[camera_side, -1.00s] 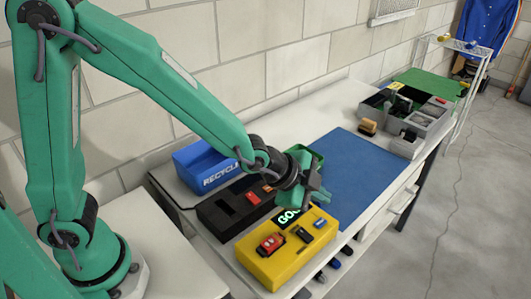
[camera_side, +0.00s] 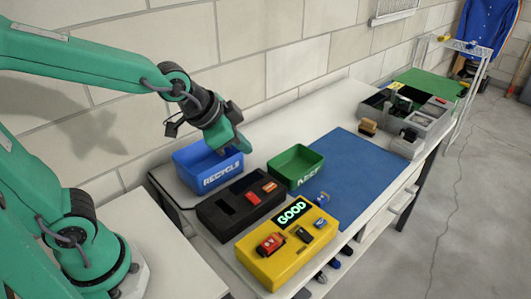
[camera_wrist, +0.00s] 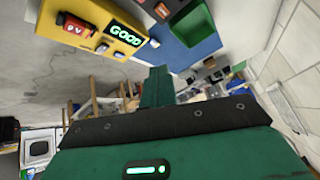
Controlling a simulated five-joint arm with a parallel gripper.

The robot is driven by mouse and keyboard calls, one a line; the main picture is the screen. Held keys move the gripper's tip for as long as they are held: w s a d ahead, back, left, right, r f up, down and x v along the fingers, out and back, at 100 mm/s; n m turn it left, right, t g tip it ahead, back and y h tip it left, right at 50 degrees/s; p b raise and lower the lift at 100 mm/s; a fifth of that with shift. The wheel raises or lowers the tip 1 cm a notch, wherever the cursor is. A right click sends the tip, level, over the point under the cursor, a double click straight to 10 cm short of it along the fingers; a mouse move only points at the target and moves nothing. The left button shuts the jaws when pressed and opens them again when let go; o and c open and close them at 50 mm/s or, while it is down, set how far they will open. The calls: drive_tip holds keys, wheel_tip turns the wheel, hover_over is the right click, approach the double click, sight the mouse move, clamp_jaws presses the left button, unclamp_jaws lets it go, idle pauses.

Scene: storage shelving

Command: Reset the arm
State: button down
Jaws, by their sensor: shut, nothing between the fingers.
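My gripper (camera_side: 234,143) is shut and empty. In the side view it hangs in the air over the blue bin (camera_side: 222,179) marked RECYCLE, with its fingers tilted down to the right. In the wrist view my gripper (camera_wrist: 157,72) shows as a green block pointing up the picture. No task object touches it.
A yellow tester (camera_side: 262,266) reads GOOD and has a red battery (camera_side: 271,243) on it. A black holder (camera_side: 222,229) with small red and orange pieces and a green bin (camera_side: 297,165) stand close by. The blue mat (camera_side: 350,185) is mostly bare. A brick wall rises behind.

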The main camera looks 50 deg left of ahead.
drive_tip(key=s+a+r+n, duration=0.1)
drive_tip(key=s+a+n, duration=0.2)
drive_tip(key=s, duration=0.2)
drive_tip(key=s+a+r+n+g+y, duration=0.1)
drive_tip(key=s+a+n, duration=0.2)
drive_tip(key=s, duration=0.3)
drive_tip(key=shift+s+a+r, duration=0.15)
drive_tip(key=shift+a+r, duration=0.15)
drive_tip(key=shift+a, duration=0.15)
drive_tip(key=c, duration=2.2)
unclamp_jaws()
